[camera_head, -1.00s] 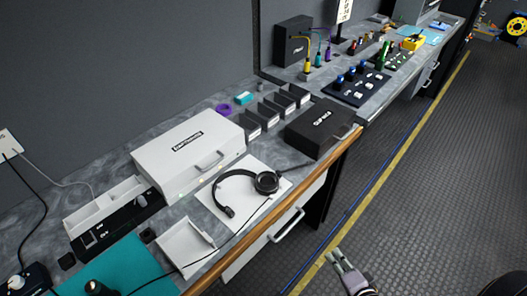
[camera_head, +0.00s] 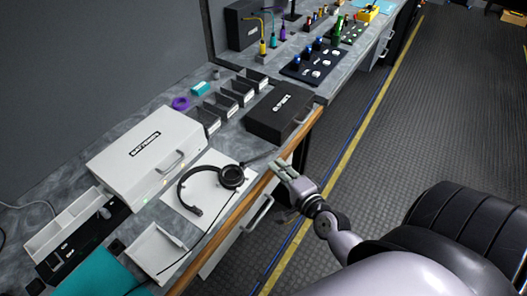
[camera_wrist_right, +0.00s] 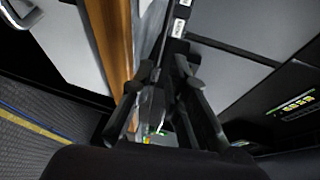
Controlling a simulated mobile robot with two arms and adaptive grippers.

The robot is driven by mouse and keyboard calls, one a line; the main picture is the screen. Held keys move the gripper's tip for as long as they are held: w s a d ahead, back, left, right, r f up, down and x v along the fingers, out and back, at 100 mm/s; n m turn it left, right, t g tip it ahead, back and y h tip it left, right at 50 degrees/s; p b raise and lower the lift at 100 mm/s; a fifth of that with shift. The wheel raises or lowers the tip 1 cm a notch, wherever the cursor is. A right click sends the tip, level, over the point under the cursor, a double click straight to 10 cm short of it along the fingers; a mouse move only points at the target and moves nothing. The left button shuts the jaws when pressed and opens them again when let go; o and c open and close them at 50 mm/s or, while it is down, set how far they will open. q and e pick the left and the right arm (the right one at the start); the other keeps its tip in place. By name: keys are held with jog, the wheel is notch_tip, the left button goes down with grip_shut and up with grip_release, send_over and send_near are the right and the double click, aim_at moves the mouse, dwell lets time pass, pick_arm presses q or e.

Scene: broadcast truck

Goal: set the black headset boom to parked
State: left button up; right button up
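The black headset (camera_head: 188,183) lies on a white sheet (camera_head: 180,212) near the counter's front edge. Its round ear cup (camera_head: 231,177) is at the right, and a small pad (camera_head: 196,211) ends the band at the lower left. A thin dark rod, apparently the boom (camera_head: 262,157), extends from the cup to the upper right, toward the counter edge. My right gripper (camera_head: 281,167) is just right of the ear cup, by the wooden edge. Its fingers are apart and look empty; they also show in the right wrist view (camera_wrist_right: 165,80). My left gripper is out of view.
A white case (camera_head: 150,150) stands left of the headset, and a black box (camera_head: 283,113) stands behind it. An open white tray (camera_head: 158,250) is in front. The wooden counter edge (camera_head: 235,215) runs beside my right gripper. The aisle floor is clear.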

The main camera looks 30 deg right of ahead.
aim_at(264, 155)
jog(key=w, duration=0.3)
jog(key=w+f, duration=0.1)
jog(key=w, duration=0.4)
jog(key=shift+w+d+f+p, duration=0.2)
jog(key=shift+w+f+p, duration=0.1)
jog(key=shift+f+p, duration=0.1)
jog(key=shift+c, duration=0.2)
grip_shut()
